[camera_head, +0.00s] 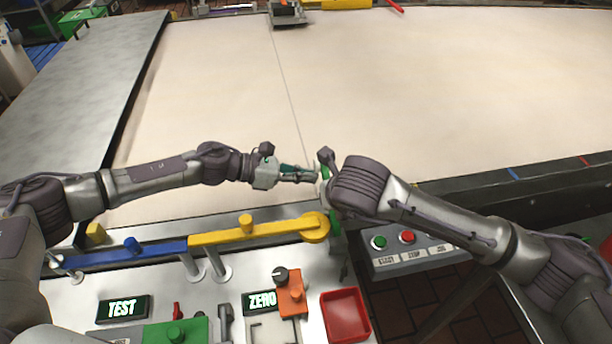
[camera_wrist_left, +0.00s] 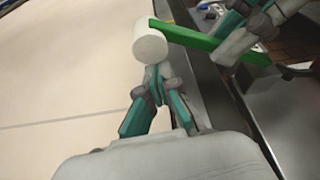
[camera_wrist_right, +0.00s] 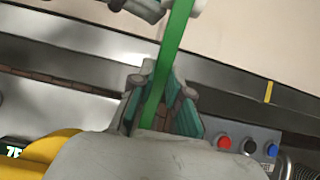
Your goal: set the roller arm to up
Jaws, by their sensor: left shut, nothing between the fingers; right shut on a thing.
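The roller arm is a green bar (camera_wrist_left: 205,40) with a white roller (camera_wrist_left: 150,42) on its end. In the head view the bar (camera_head: 325,172) is partly hidden by my right wrist. My right gripper (camera_wrist_right: 162,86) is shut on the green bar (camera_wrist_right: 172,50), which runs between its fingers; it also shows at the top right of the left wrist view. My left gripper (camera_head: 314,175) is shut and empty. Its fingertips (camera_wrist_left: 155,88) are right by the white roller; whether they touch it I cannot tell.
A yellow bar (camera_head: 260,230) and a blue bar (camera_head: 130,253) run along the near edge of the cream sheet (camera_head: 220,100). A button box (camera_head: 400,255) stands at the right. A red tray (camera_head: 345,315) and an orange block (camera_head: 291,293) lie on the near panel.

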